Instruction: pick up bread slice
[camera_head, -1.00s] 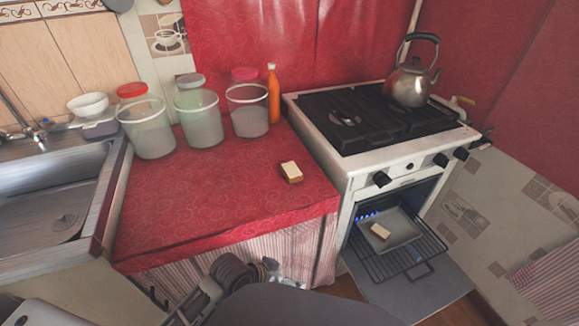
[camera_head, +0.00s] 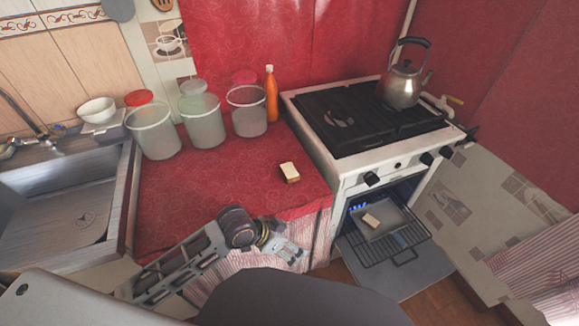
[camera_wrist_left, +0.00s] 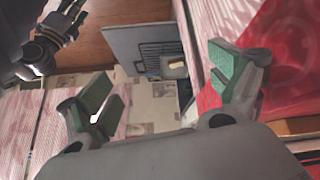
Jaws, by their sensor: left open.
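One bread slice (camera_head: 289,172), white with a brown crust, lies on the red counter (camera_head: 230,180). Another bread slice (camera_head: 371,221) lies on the metal tray (camera_head: 398,216) in the open oven; it also shows small in the left wrist view (camera_wrist_left: 174,65). My left gripper (camera_head: 284,243) is at the counter's front edge, nearer than the counter bread and apart from both slices. Its green-padded fingers (camera_wrist_left: 165,88) are spread and empty in the left wrist view. A dark gripper, apparently my right one (camera_wrist_left: 62,32), shows at the upper left there; its jaw opening is unclear.
The oven door (camera_head: 400,270) hangs open with a wire rack (camera_head: 392,250) above it. A kettle (camera_head: 402,86) stands on the stove (camera_head: 365,118). Several canisters and an orange bottle (camera_head: 271,95) line the counter's back. The sink (camera_head: 70,200) is at left.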

